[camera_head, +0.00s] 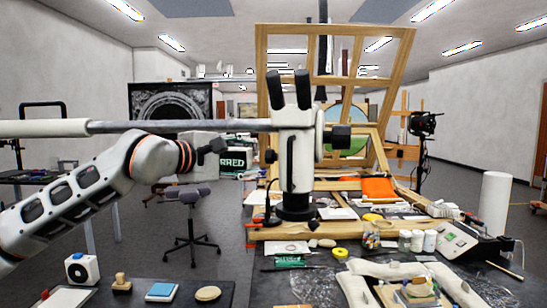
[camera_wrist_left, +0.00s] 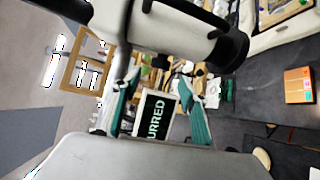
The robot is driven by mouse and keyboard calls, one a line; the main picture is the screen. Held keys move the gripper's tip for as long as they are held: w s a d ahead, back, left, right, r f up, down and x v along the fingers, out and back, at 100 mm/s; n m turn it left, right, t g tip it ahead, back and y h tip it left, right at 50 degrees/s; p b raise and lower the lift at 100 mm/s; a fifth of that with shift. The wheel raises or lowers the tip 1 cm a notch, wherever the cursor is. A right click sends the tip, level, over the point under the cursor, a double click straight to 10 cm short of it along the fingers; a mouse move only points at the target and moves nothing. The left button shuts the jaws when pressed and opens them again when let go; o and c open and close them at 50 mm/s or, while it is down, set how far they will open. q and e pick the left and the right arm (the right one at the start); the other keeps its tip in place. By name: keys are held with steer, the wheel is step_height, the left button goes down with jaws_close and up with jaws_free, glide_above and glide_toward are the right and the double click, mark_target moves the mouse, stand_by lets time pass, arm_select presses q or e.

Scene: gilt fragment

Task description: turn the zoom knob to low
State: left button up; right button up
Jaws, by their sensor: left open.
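The white stereo microscope (camera_head: 296,160) with black eyepieces hangs on a horizontal grey boom (camera_head: 180,127) over the workbench. I cannot read any zoom marks. A larger black knob (camera_head: 341,137) sticks out to the right. My left gripper (camera_head: 213,147) is left of the microscope, below the boom, apart from the knobs. In the left wrist view its teal-padded fingers (camera_wrist_left: 160,85) are spread and empty, and the white microscope body (camera_wrist_left: 185,35) looms close above them. My right gripper is not in view.
The boom passes just above my left gripper. A wooden stretcher frame (camera_head: 262,70) stands behind the microscope. The bench (camera_head: 380,262) below carries jars, tools and cloths. A stool (camera_head: 190,200) stands on the floor behind. The space between gripper and microscope looks free.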

mark_target(266, 156)
arm_select(q)
steer(key=shift+p+x, duration=0.95)
steer(key=shift+x, duration=2.75)
steer(key=c, duration=1.1)
